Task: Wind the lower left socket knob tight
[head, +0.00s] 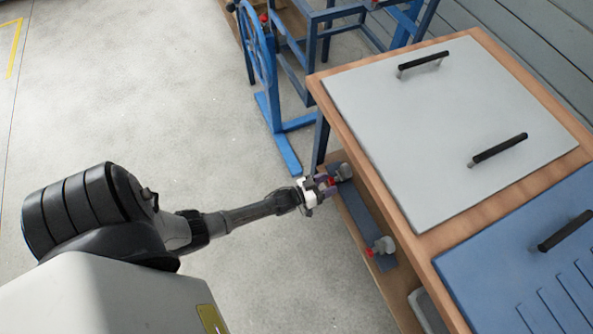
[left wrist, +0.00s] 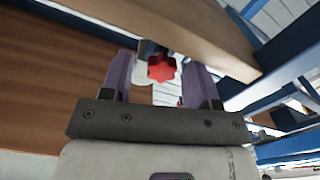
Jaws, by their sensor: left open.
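The lower left socket knob is a red star-shaped knob (left wrist: 161,67) on a light grey socket. In the left wrist view it sits between the two purple fingers of my left gripper (left wrist: 162,85), near their tips. The fingers stand apart on either side of it, with a gap visible. In the head view my left gripper (head: 325,184) is at the far end of the blue strip (head: 366,218) on the low shelf, at the socket (head: 344,171). The knob is partly hidden there by the fingers. My right gripper is not in view.
A second red knob (head: 370,253) on a grey socket sits at the near end of the strip. The wooden table with a pale panel (head: 440,125) and black handles overhangs on the right. A blue wheel stand (head: 262,60) stands behind. The floor at left is clear.

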